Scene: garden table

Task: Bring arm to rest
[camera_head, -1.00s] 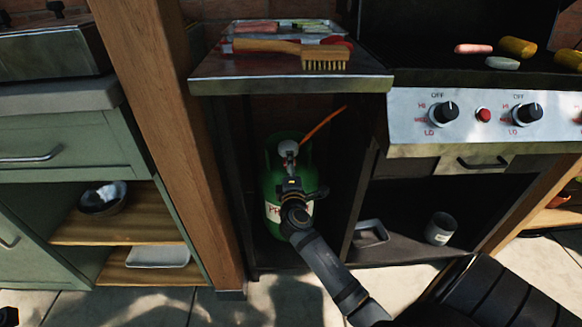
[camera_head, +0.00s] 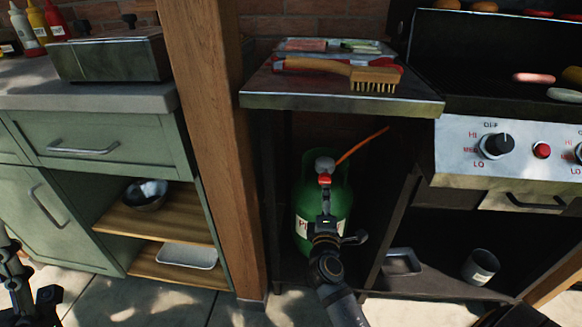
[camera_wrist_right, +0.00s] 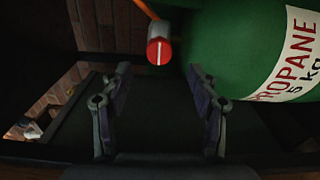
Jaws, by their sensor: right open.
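My right gripper (camera_head: 326,222) is in front of the green propane tank (camera_head: 340,195), a little below its valve, in the head view. In the right wrist view its two fingers are spread wide with nothing between them (camera_wrist_right: 160,78). The tank's red knob (camera_wrist_right: 159,52) is just beyond the fingertips and apart from them; it also shows in the head view (camera_head: 325,180). The tank (camera_wrist_right: 235,50) fills the upper right of the wrist view. Part of my left gripper (camera_head: 42,300) shows at the lower left corner; its fingertips are not clear.
The tank stands in an open bay under a shelf (camera_head: 300,96) holding a brush (camera_head: 345,72). A wooden post (camera_head: 215,150) is left of the bay. The grill control panel (camera_head: 470,160) is at the right. A cup (camera_head: 481,267) and small tray (camera_head: 402,262) sit low at the right.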

